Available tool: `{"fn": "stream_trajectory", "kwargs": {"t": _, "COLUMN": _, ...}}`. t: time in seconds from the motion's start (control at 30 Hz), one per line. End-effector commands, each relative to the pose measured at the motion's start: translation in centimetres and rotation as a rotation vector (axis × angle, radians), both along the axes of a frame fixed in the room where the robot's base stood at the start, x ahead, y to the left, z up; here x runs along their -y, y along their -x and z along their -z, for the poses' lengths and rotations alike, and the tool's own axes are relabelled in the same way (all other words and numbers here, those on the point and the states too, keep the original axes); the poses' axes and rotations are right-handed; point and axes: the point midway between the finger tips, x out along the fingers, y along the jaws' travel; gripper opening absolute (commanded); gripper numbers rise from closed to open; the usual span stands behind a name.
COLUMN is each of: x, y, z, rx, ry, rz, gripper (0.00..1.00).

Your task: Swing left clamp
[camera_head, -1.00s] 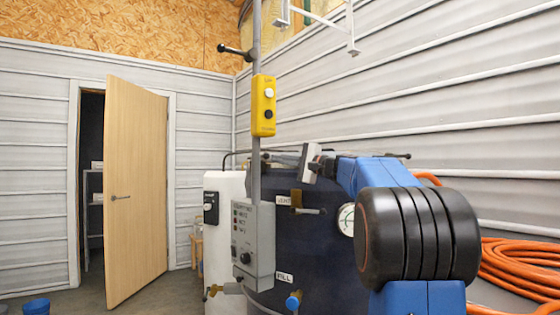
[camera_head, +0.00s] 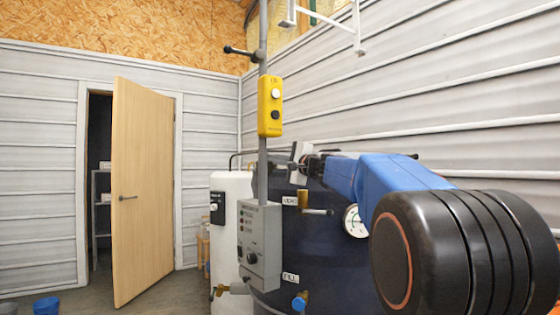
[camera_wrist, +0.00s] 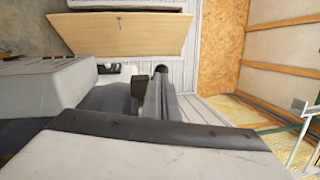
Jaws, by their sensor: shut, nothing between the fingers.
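The dark blue tank (camera_head: 335,255) stands right of centre in the head view, with a VENT label, a FILL label and a round gauge (camera_head: 355,221). A thin dark bar (camera_head: 235,160) shows at its top left, behind the grey pole. I cannot tell whether this is the left clamp; my arm hides much of the tank top. My gripper (camera_head: 299,160) is at the end of my blue arm, by the tank's upper edge, seen small and edge-on. It is shut and empty. The wrist view is filled low down by a pale, dark-edged body.
The grey pole (camera_head: 263,140) carries a yellow button box (camera_head: 269,106) and a grey control box (camera_head: 260,245), close to my gripper. A white tank (camera_head: 230,190) stands behind. A wooden door (camera_head: 143,190) stands ajar at left. A blue bucket (camera_head: 46,306) is on the floor.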

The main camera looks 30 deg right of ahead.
Motion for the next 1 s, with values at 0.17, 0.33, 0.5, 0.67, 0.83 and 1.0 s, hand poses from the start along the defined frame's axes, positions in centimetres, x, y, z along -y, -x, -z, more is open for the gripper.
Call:
{"fn": "stream_trajectory", "kwargs": {"t": 0.17, "x": -1.7, "y": -0.5, "z": 0.1, "rx": -0.002, "ry": -0.002, "rz": -0.003, "gripper": 0.0}}
{"fn": "stream_trajectory", "kwargs": {"t": 0.33, "x": -3.8, "y": -1.3, "z": 0.1, "rx": -0.002, "ry": -0.002, "rz": -0.004, "gripper": 0.0}}
{"fn": "stream_trajectory", "kwargs": {"t": 0.5, "x": -5.5, "y": -2.2, "z": 0.1, "rx": -0.001, "ry": -0.001, "rz": -0.004, "gripper": 0.0}}
{"fn": "stream_trajectory", "kwargs": {"t": 0.67, "x": -6.7, "y": -3.1, "z": 0.1, "rx": -0.001, "ry": -0.001, "rz": -0.003, "gripper": 0.0}}
{"fn": "stream_trajectory", "kwargs": {"t": 0.83, "x": -7.5, "y": -3.8, "z": 0.1, "rx": -0.001, "ry": -0.002, "rz": -0.002, "gripper": 0.0}}
{"fn": "stream_trajectory", "kwargs": {"t": 1.0, "x": -7.9, "y": -4.1, "z": 0.1, "rx": -0.001, "ry": -0.001, "rz": -0.002, "gripper": 0.0}}
